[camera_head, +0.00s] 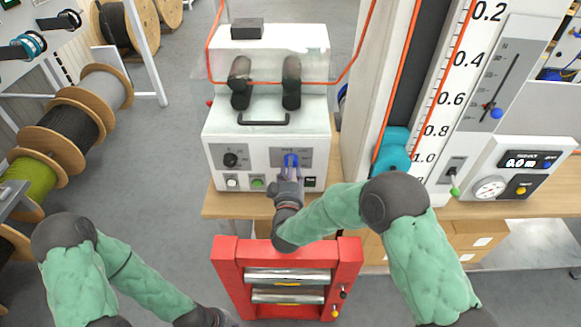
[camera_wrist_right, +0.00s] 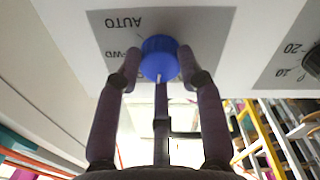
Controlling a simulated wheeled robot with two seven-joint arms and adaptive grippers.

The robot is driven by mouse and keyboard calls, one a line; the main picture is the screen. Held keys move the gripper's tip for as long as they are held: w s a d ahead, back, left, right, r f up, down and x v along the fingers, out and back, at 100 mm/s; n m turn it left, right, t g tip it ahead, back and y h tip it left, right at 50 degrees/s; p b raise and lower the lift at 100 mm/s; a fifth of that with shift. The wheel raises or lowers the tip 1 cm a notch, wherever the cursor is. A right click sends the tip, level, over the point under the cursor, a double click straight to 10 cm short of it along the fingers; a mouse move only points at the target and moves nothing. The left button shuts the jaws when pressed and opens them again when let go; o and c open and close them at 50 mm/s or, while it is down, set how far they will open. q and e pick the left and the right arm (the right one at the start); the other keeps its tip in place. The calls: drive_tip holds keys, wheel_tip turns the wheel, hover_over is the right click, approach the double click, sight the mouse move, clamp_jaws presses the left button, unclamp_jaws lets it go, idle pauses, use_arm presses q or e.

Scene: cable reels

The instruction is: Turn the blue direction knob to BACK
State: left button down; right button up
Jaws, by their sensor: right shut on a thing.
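The blue direction knob (camera_head: 291,160) sits on a grey plate on the front of the white control box (camera_head: 222,150). In the right wrist view the knob (camera_wrist_right: 160,56) is upside down, with the word AUTO and part of another label beside it. My right gripper (camera_head: 290,168) reaches the knob from the front. Its fingers (camera_wrist_right: 158,70) are shut on the knob, one on each side. I cannot tell which way the knob points. The BACK label cannot be made out.
A black knob (camera_head: 231,160) is left of the blue one. A white button (camera_head: 232,183) and a green button (camera_head: 257,183) sit below. A red frame with metal rollers (camera_head: 225,275) stands in front. A tall scale panel (camera_head: 455,90) rises at the right.

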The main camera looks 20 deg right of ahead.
drive_tip(key=shift+s+f+n, duration=0.1)
drive_tip(key=shift+f+n, duration=0.15)
drive_tip(key=shift+n, duration=0.65)
drive_tip(key=o, duration=1.1)
drive_tip(key=shift+o, duration=0.2)
drive_tip(key=shift+r, duration=0.1)
drive_tip(key=v, duration=1.2)
